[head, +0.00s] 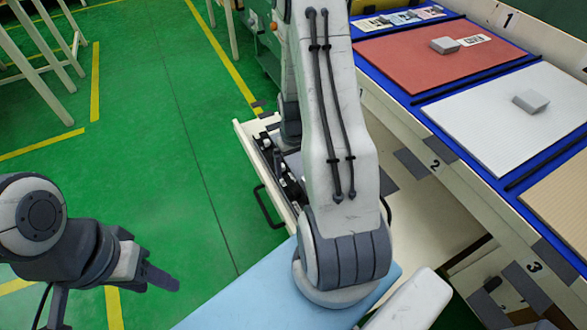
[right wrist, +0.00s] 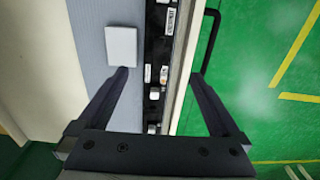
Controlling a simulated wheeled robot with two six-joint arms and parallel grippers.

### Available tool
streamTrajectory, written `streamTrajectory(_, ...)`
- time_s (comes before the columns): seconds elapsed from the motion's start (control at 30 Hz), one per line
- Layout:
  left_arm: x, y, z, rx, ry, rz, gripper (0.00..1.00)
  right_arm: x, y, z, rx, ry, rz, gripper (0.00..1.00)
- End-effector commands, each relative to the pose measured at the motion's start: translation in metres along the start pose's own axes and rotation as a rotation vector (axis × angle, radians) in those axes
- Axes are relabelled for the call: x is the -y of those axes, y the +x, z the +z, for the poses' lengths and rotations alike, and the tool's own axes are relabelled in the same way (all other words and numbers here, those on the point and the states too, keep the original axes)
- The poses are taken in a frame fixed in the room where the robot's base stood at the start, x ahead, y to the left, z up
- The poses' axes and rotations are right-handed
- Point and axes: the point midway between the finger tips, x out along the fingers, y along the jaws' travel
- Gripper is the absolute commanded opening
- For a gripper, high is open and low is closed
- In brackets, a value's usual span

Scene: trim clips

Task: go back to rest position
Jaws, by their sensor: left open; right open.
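My left gripper (head: 158,277) is at the lower left of the head view, over the green floor, away from any surface. It is open and empty. My right arm fills the middle of the head view and hides its own gripper there. In the right wrist view my right gripper (right wrist: 160,75) is open, its two dark fingers wide apart. It is over a black strip with small pale parts (right wrist: 154,93). A pale block (right wrist: 121,46) lies on a grey surface by the left fingertip; I cannot tell whether they touch. Nothing is between the fingers.
A cart with a black handle (head: 268,207) stands below my right arm. At the right, a long bench holds a red mat (head: 400,58) and a white mat (head: 490,125), each with a grey block. Green floor (head: 150,150) at the left is largely clear.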

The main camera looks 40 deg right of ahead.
Motion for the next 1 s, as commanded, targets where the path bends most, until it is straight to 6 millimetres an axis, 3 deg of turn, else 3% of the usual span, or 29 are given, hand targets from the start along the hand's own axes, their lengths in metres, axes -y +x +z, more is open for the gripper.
streamTrajectory(0.47,0.000,0.000,0.000,0.000,0.000,0.000,0.50,0.001,0.000,0.000,0.000,-0.001,0.000,1.00)
streamTrajectory(0.57,0.000,0.000,0.000,0.000,0.000,0.000,0.50,0.012,-0.010,-0.003,-0.005,-0.027,0.000,1.00)
streamTrajectory(0.67,0.000,0.000,0.000,0.000,0.000,0.000,0.50,0.047,-0.035,-0.006,-0.014,-0.099,-0.001,1.00)
streamTrajectory(0.77,0.000,0.000,0.000,0.000,0.000,0.000,0.50,0.102,-0.074,0.000,-0.026,-0.212,-0.008,1.00)
streamTrajectory(0.9,0.000,0.000,0.000,0.000,0.000,0.000,0.50,0.180,-0.128,0.039,-0.032,-0.390,-0.027,1.00)
streamTrajectory(1.0,0.000,0.000,0.000,0.000,0.000,0.000,0.50,0.220,-0.159,0.079,-0.033,-0.509,-0.043,1.00)
